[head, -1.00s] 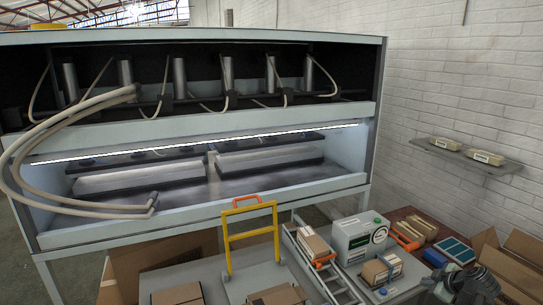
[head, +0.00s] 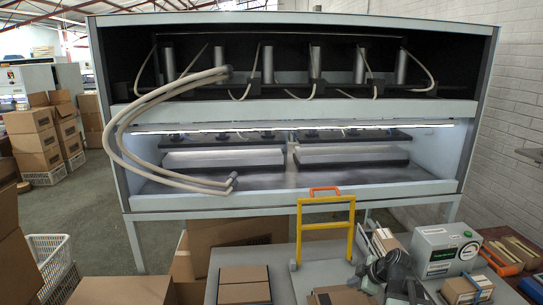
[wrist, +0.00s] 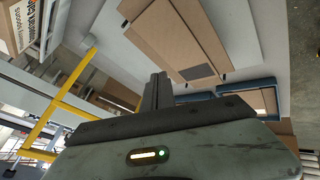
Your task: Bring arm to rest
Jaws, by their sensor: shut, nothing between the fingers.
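My gripper (wrist: 158,88) shows in the wrist view with its two dark fingers together and nothing between them. My grey arm (head: 388,272) is folded low at the bottom right of the head view, in front of the table. The gripper's fingertips cannot be made out clearly there. The press (head: 290,110), a wide grey cabinet with a black upper bay and a lit lower bay, stands ahead. My arm is apart from it.
Small boxes (head: 245,284) and a green-white machine (head: 441,250) are on the table. Carton stacks (head: 35,140) and a white crate (head: 48,256) stand left. Open floor (head: 105,200) lies between them and the press.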

